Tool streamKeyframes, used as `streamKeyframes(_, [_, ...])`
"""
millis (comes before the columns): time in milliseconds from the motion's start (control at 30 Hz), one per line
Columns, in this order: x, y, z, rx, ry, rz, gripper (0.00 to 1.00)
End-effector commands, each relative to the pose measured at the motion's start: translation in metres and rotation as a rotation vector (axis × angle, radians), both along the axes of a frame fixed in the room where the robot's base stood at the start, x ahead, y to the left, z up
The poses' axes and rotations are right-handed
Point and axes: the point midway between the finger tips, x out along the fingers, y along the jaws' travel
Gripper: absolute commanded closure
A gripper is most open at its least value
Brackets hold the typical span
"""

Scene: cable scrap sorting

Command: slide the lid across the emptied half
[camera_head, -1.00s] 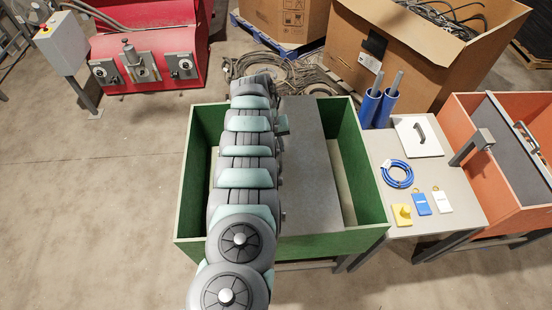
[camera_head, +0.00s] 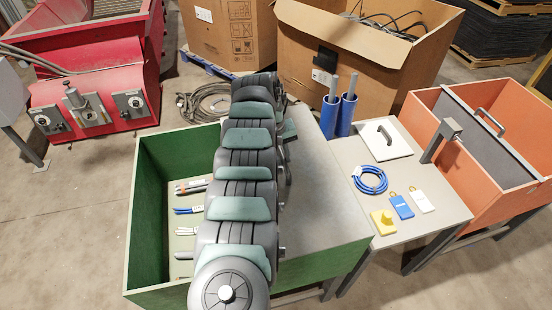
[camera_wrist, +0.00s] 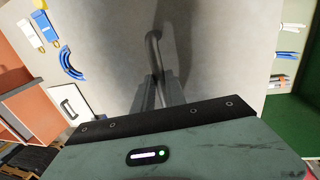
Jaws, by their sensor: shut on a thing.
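The lid (camera_head: 325,205) is a flat grey panel on the green bin (camera_head: 150,292). It covers the right half and reaches the bin's right side; what lies under it is hidden. The left half is open. In the wrist view the lid (camera_wrist: 225,60) fills the middle, with a dark bar handle (camera_wrist: 152,45) standing on it. My gripper (camera_wrist: 160,90) is shut on this handle. In the head view my arm hides most of the gripper and part of the lid's left side.
Grey, blue and white cable pieces (camera_head: 188,210) lie in the open left half. A side table (camera_head: 345,155) at right holds a blue coil (camera_head: 369,180), tags, a white handled plate (camera_head: 385,139) and two blue tubes (camera_head: 345,113). An orange bin (camera_head: 505,160) stands beyond.

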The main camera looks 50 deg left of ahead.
Motion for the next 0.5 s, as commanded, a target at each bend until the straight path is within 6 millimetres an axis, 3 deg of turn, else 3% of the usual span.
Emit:
streamKeyframes(167, [0.0001, 0.0001, -0.0003, 0.000, 0.000, 0.000, 1.00])
streamKeyframes(200, [0.0001, 0.0001, -0.0003, 0.000, 0.000, 0.000, 0.83])
streamKeyframes(500, [-0.0005, 0.0004, -0.0002, 0.000, 0.000, 0.000, 0.62])
